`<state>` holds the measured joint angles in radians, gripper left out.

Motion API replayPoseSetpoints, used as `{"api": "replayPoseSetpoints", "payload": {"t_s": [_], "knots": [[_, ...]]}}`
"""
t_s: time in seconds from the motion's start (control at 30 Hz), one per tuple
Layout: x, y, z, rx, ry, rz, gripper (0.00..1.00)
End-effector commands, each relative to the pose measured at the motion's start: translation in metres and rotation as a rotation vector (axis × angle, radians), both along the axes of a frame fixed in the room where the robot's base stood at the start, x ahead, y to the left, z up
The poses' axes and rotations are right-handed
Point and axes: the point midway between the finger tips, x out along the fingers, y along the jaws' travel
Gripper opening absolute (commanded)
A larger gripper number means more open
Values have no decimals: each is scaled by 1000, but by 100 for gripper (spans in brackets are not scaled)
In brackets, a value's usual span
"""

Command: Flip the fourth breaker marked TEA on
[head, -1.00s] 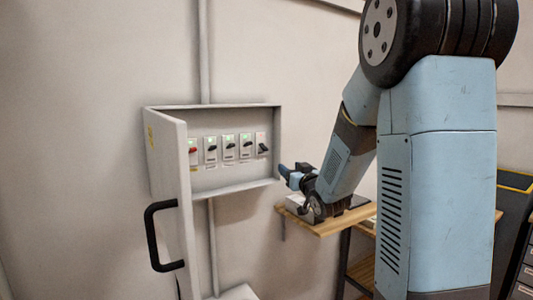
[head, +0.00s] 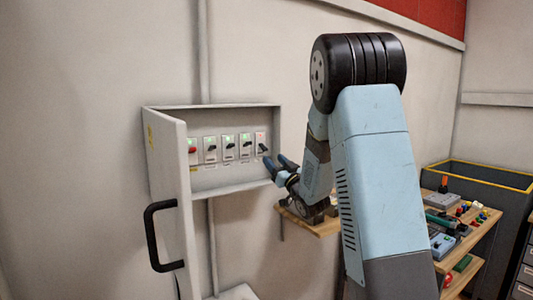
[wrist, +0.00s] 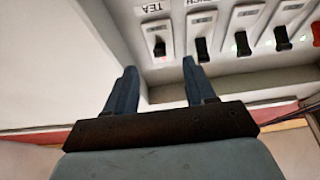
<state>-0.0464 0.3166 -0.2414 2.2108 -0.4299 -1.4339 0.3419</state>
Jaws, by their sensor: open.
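The breaker marked TEA (wrist: 157,40) has a white plate and a dark lever; its label reads upside down in the wrist view. In the head view it is the rightmost breaker (head: 261,144) in the row, its lever tilted unlike its neighbours'. My gripper (head: 275,160) is at the right edge of the open breaker box (head: 232,185). In the wrist view my open, empty gripper (wrist: 159,66) has its two blue fingers pointing at the TEA breaker, one to each side of its lever. I see no clear contact.
Several other breakers stand to its left in the head view, including a dark-levered neighbour (head: 245,145) and a red-levered one (head: 193,151). The box door (head: 170,190) with a black handle stands open at left. A wooden bench (head: 320,226) with cluttered items is below right.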

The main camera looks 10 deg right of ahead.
Motion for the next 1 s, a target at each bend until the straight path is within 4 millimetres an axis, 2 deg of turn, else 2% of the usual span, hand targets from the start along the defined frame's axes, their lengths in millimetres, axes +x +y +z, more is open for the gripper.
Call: {"api": "replayPoseSetpoints", "payload": {"t_s": [0.2,0.4,0.83,1.0], "knots": [[33,11,14,0,-1,2,55],[51,16,23,0,-1,-1,55],[58,18,26,1,0,-2,55],[58,18,26,1,0,-2,38]]}}
